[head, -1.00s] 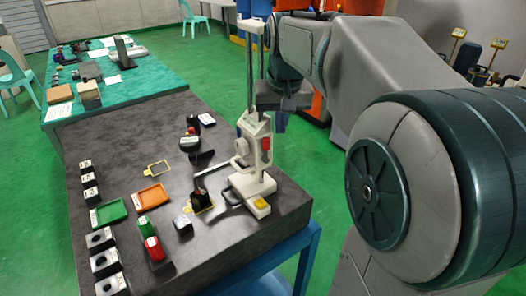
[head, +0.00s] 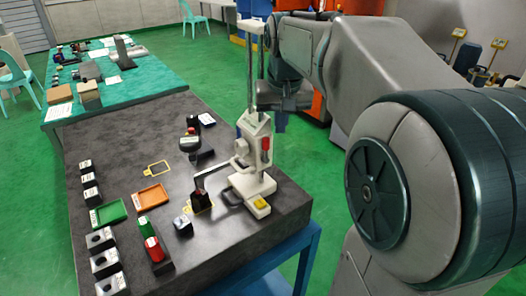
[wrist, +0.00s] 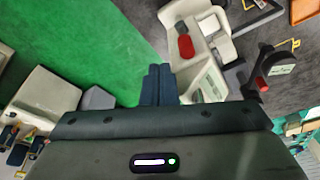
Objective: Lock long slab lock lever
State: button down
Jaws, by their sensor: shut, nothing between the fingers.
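A white measuring stand (head: 252,165) with tall twin columns stands at the right end of the dark slab table. A small red lever or knob (head: 265,144) is on its upper body, and in the wrist view the red part (wrist: 186,46) sits on the white body. I cannot tell whether this is the lock lever of the task or how far it is turned. My gripper (head: 281,124) is to the right of the stand's columns. In the wrist view its blue fingers (wrist: 159,70) are together, empty, and appear apart from the red part.
The dark slab table (head: 235,235) also bears a green tray (head: 109,213), an orange tray (head: 150,196), a red-and-green block pair (head: 150,238) and several small black-and-white blocks. Green floor is open to the table's right. A second table (head: 150,75) stands behind.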

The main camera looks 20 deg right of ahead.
jog(key=shift+f+b, duration=0.85)
jog(key=shift+f, duration=0.3)
dwell(0.5)
